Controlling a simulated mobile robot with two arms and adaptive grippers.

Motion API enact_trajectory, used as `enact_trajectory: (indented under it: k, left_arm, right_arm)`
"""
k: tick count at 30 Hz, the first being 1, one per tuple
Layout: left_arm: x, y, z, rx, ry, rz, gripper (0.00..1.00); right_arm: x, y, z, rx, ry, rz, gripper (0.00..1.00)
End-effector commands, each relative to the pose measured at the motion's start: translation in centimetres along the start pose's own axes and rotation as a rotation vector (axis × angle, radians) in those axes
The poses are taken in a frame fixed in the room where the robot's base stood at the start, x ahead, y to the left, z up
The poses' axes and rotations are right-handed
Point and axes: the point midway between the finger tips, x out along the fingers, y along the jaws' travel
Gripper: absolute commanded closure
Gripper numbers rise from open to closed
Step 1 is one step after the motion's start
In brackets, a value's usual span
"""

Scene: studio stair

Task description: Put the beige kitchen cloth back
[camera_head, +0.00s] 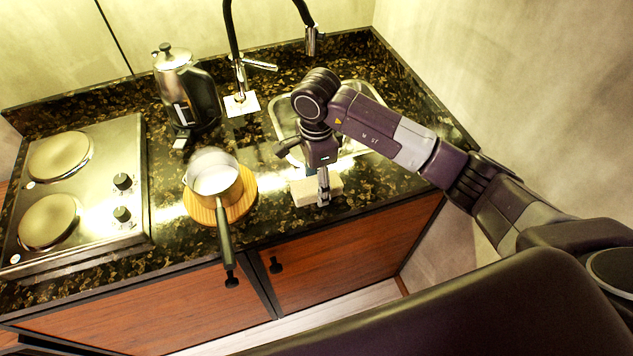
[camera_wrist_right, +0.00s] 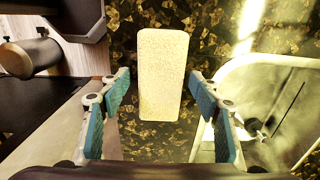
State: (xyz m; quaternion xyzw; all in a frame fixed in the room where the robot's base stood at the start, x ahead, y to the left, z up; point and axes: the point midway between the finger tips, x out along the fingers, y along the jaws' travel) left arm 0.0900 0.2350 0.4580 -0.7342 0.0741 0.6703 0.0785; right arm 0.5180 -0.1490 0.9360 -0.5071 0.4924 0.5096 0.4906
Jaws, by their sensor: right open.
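The beige kitchen cloth (camera_head: 302,193) is a folded, block-like rectangle lying on the dark speckled counter, between the sink and the front edge. It also shows in the right wrist view (camera_wrist_right: 162,75), upright in the picture and fully visible at its far end. My right gripper (camera_head: 323,194) is over the cloth, pointing down, and hides part of it in the head view. In the right wrist view the right gripper (camera_wrist_right: 161,103) is open, with a blue-padded finger on each side of the cloth's line and gaps between. Contact is not visible. My left gripper is not in view.
The sink (camera_head: 278,116) is behind the cloth, partly hidden by my right arm. A pot (camera_head: 213,172) stands on a round wooden board (camera_head: 203,213) to the left, its handle over the front edge. A kettle (camera_head: 203,98), faucet (camera_head: 238,65) and hob (camera_head: 100,205) are further off.

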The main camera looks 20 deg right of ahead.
Motion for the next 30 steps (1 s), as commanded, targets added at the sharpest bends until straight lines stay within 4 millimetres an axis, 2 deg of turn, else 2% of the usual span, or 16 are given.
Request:
enact_trajectory:
  k: [9, 15, 21, 30]
  left_arm:
    - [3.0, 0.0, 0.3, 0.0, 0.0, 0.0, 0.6]
    - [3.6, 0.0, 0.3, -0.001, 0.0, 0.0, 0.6]
    - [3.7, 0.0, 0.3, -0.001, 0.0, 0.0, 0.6]
    - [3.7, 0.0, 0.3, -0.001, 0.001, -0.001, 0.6]
  right_arm:
    - [-6.6, -0.2, 0.0, -0.001, 0.0, -0.011, 0.43]
    - [-10.1, -0.2, -0.1, 0.0, 0.001, -0.007, 0.43]
    - [-11.3, -0.1, -0.1, 0.0, 0.001, -0.004, 0.43]
    - [-11.5, 0.0, 0.0, 0.0, 0.0, -0.003, 0.43]
